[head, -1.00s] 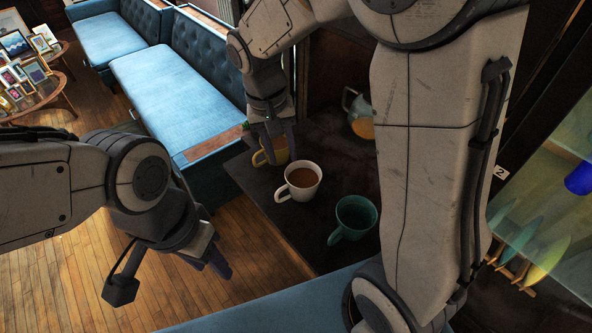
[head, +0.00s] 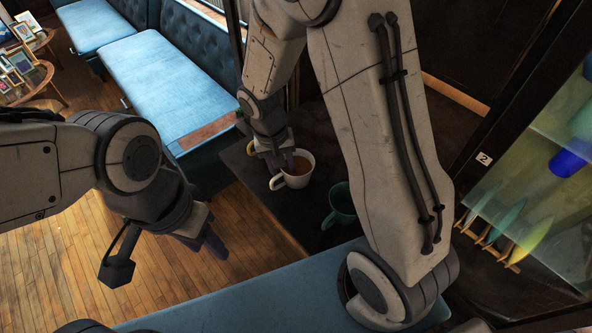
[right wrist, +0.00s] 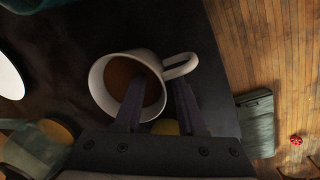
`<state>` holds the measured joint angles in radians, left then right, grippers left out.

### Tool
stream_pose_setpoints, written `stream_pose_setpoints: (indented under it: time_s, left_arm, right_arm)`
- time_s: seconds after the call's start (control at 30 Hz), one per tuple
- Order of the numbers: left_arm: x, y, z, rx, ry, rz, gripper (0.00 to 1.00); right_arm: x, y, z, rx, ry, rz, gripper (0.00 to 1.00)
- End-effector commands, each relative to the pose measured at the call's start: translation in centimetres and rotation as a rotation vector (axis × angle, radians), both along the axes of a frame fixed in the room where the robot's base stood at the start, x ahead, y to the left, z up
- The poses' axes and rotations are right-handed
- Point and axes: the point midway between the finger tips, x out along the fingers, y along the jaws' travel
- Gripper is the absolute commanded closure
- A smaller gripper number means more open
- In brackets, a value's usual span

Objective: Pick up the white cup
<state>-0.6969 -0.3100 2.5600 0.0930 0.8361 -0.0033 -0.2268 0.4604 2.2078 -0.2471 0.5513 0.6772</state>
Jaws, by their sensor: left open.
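The white cup (head: 299,181) stands upright on the dark table and holds brown liquid. My right gripper (head: 283,164) is at the cup's far left rim in the head view. In the right wrist view its fingers are apart, with the cup (right wrist: 148,57) in front. One finger overlaps the cup's mouth and the other lies outside the wall, below the handle. I cannot tell whether the inner finger is inside or just above the cup. My left gripper (head: 208,240) is open and empty over the wooden floor, away from the table.
A teal cup (head: 341,204) stands right of the white cup, partly behind my right arm. A yellow cup (head: 251,149) is mostly hidden behind my right gripper. Blue benches (head: 165,80) lie beyond the table and in front (head: 240,293). A glass cabinet (head: 540,190) is at right.

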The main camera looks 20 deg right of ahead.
Motion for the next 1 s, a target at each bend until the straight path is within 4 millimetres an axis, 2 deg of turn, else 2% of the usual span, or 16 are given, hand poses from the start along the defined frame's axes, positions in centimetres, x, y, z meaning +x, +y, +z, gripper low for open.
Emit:
stream_pose_setpoints:
  time_s: [0.07, 0.1, 0.17, 1.0]
  left_arm:
    - [-0.01, 0.00, -0.03, 0.000, 0.000, 0.000, 0.53]
    - [-0.01, 0.00, -0.03, 0.000, 0.000, 0.000, 0.53]
    - [0.00, 0.00, -0.03, 0.000, 0.000, 0.000, 0.53]
    - [0.00, 0.00, -0.01, 0.000, 0.000, 0.000, 0.53]
  right_arm:
    - [0.00, 0.01, 0.01, 0.000, 0.000, 0.000, 0.61]
    - [0.01, 0.02, 0.02, 0.000, 0.000, 0.000, 0.76]
    - [0.01, 0.02, 0.02, 0.000, 0.000, 0.000, 0.99]
    - [0.02, 0.02, 0.08, 0.000, -0.001, 0.000, 1.00]
